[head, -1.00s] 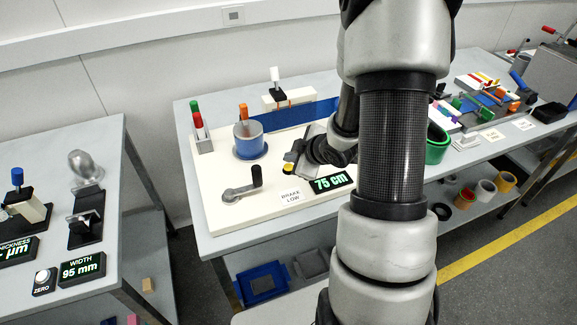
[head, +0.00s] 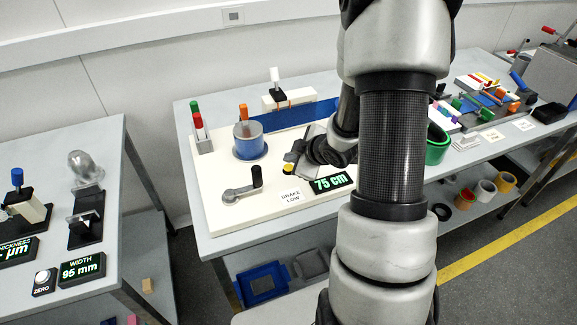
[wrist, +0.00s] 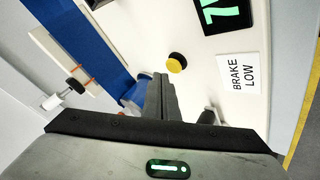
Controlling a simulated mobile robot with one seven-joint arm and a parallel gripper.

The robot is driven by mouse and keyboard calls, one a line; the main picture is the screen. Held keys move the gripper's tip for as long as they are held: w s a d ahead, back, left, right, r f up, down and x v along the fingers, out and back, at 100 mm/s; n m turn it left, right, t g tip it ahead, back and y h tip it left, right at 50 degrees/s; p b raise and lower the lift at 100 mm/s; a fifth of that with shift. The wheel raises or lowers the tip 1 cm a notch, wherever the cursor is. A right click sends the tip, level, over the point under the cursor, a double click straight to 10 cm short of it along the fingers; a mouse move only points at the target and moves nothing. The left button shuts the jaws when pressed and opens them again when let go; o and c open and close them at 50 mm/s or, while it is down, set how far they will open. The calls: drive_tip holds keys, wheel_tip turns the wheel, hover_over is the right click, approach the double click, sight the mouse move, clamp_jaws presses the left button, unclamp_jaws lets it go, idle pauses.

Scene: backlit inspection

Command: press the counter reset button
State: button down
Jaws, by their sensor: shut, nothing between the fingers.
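The counter reset button appears to be the round yellow button (wrist: 176,62) with a dark edge on the white board, seen in the wrist view. In the head view it is a small yellow spot (head: 287,168) close by my gripper (head: 291,158). The counter display (head: 331,182) reads 75 cm; part of it also shows in the wrist view (wrist: 225,14). My gripper's fingers (wrist: 161,77) are shut and empty. Their tips appear just beside the button in the wrist view. I cannot tell their height above the board.
A crank with a black knob (head: 256,177) and a BRAKE LOW label (head: 290,196) are near the button. A spool (head: 249,142), a pen holder (head: 203,143) and a blue strip (head: 300,115) lie behind. Another table with gauges (head: 80,268) stands at left.

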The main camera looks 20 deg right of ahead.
drive_tip(key=shift+f, duration=0.1)
idle(0.4)
drive_tip(key=shift+f+b, duration=0.35)
drive_tip(key=shift+b, duration=0.05)
drive_tip(key=shift+f+b, duration=0.4)
idle(0.4)
drive_tip(key=shift+r, duration=0.1)
drive_tip(key=shift+r+p, duration=0.7)
drive_tip(key=shift+r+p, duration=2.2)
drive_tip(key=shift+r, duration=0.35)
